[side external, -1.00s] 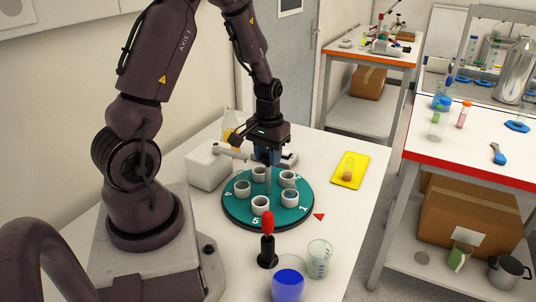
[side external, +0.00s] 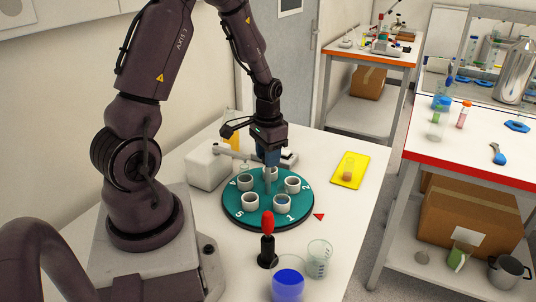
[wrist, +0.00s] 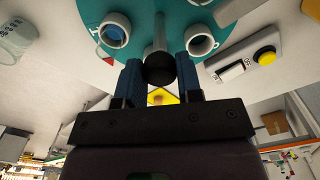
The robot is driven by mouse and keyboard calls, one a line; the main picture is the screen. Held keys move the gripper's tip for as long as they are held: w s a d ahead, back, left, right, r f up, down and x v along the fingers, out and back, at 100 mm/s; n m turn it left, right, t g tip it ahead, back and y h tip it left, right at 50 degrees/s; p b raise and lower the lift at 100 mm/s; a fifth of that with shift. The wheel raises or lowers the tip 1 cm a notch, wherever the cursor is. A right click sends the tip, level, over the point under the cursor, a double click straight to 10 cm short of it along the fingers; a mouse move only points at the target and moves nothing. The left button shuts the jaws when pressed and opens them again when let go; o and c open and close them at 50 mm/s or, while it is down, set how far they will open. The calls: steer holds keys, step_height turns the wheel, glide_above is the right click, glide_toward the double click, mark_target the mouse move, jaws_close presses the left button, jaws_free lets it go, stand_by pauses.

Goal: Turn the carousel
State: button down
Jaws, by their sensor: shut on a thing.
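The carousel (side external: 301,209) is a round teal disc on the white table in the side view, with white numbers near its rim and several white cups. Number 1 is at the front right, near the red triangle (side external: 319,217) on the table. A grey upright post (side external: 268,186) rises from the disc among the cups. My gripper (side external: 268,158) points down over the carousel, its blue fingers shut on the post. In the wrist view the fingers (wrist: 160,74) sit on both sides of the post (wrist: 159,40). One cup (wrist: 115,32) shows blue inside.
A white block (side external: 207,170) stands left of the carousel. A screwdriver-like tool with a red top (side external: 268,225), a beaker (side external: 319,258) and a cup of blue liquid (side external: 288,284) stand in front. A yellow tray (side external: 345,180) lies to the right. A device with a yellow button (wrist: 265,57) is close by.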

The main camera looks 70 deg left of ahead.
steer(key=shift+r+m, duration=0.1)
steer(key=shift+m, duration=0.2)
stand_by(0.4)
steer(key=c, duration=0.8)
jaws_free()
step_height(320, 180, up, 13)
steer(key=shift+f, duration=0.1)
steer(key=s+d+r+t, duration=0.2)
steer(key=d+r, duration=0.1)
steer(key=d, duration=0.3)
steer(key=s+d+r+m+t, duration=0.1)
steer(key=s+d+r, duration=0.2)
steer(key=d, duration=0.3)
steer(key=s+d+r+m+t, duration=0.1)
steer(key=s+d+r+t, duration=0.1)
steer(key=d, duration=0.5)
steer(key=shift+s+r+t, duration=0.15)
steer(key=shift+s+r, duration=0.1)
steer(key=shift+r, duration=0.3)
steer(key=shift+s+r+t, duration=0.15)
steer(key=shift+s+r, duration=0.1)
steer(key=shift+r, duration=0.25)
